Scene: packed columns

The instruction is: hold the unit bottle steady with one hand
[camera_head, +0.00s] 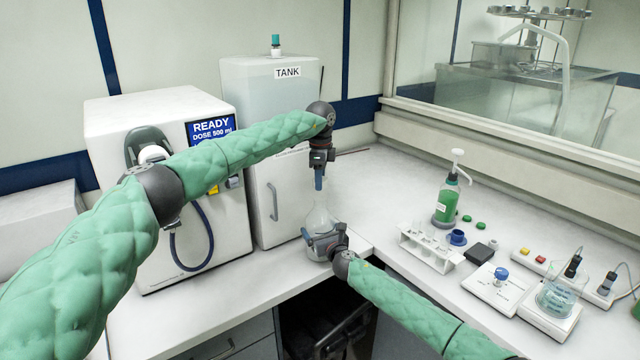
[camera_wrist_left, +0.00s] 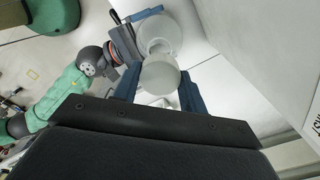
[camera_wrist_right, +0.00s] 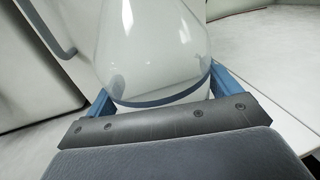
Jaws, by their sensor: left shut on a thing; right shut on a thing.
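The unit bottle (camera_head: 319,219) is a clear, flask-shaped bottle standing upright on the counter in front of the tank. My right gripper (camera_head: 320,243) is shut around its lower body; the right wrist view shows the clear bottle (camera_wrist_right: 155,50) between the blue fingers (camera_wrist_right: 160,105). My left gripper (camera_head: 319,178) points down above the bottle's neck. In the left wrist view, its blue fingers (camera_wrist_left: 160,95) are shut on a pale round cap-like piece (camera_wrist_left: 160,79), with the bottle (camera_wrist_left: 172,30) below. I cannot tell whether that piece touches the mouth.
The tank (camera_head: 285,75) and the dosing machine (camera_head: 150,110), its screen reading READY, stand behind and left. A green pump bottle (camera_head: 446,203), a tube rack (camera_head: 428,247) and a beaker (camera_head: 556,297) stand to the right. The counter's front edge is close to the bottle.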

